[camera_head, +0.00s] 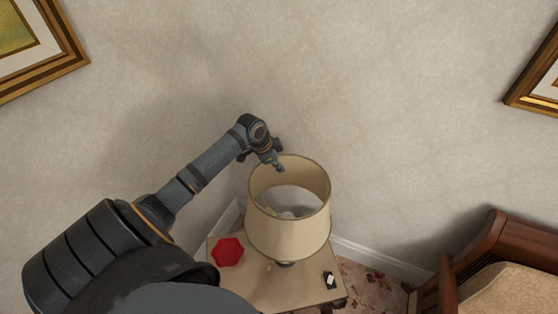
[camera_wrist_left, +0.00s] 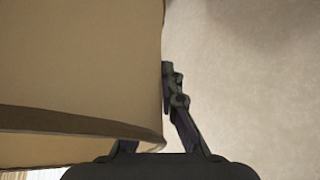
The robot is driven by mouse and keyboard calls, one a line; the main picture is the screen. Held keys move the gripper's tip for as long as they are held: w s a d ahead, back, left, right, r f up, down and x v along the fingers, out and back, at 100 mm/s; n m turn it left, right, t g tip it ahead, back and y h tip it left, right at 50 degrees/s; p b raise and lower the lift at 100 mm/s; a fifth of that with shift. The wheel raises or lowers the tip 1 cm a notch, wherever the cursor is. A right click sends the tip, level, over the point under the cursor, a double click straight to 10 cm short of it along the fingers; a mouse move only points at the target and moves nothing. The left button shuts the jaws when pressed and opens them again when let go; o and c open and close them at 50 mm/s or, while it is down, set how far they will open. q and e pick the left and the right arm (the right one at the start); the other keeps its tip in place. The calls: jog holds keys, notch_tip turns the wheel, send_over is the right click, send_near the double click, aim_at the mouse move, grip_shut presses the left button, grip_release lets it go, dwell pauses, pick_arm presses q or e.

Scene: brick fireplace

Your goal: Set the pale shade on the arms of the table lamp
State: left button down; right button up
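The pale shade (camera_head: 290,232) is a beige open drum with dark trim, upright over the table lamp (camera_head: 285,264). White lamp parts show through its open top, and a little of the lamp shows below its lower rim. I cannot tell whether the shade rests on the lamp's arms. My left gripper (camera_head: 276,158) is at the shade's far left upper rim, its fingers astride the wall and closed on it. In the left wrist view the shade (camera_wrist_left: 75,60) fills the left; one finger touches its edge and the other is mostly hidden behind it. My right gripper is out of view.
The lamp stands on a small wooden table (camera_head: 252,282). A red many-sided item (camera_head: 228,252) and a small black-and-white object (camera_head: 330,280) lie there. A wooden-armed chair (camera_head: 475,255) stands at right. The wall (camera_head: 390,110) is close behind, with framed pictures at the upper corners.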

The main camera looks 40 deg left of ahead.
aim_at(279, 178)
pick_arm(q)
notch_tip(279, 178, down, 4)
jog(key=shift+f+b, duration=0.25)
jog(key=shift+b, duration=0.7)
jog(key=shift+f+b, duration=0.6)
jog(key=shift+f, duration=0.6)
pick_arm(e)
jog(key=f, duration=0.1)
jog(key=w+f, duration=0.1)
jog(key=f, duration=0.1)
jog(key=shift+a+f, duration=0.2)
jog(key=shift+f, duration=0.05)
pick_arm(q)
jog(key=shift+r, duration=0.1)
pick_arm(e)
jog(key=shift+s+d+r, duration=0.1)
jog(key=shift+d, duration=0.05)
pick_arm(q)
jog(key=shift+p, duration=0.3)
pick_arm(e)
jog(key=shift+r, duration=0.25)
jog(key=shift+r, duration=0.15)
pick_arm(q)
jog(key=shift+p, duration=0.4)
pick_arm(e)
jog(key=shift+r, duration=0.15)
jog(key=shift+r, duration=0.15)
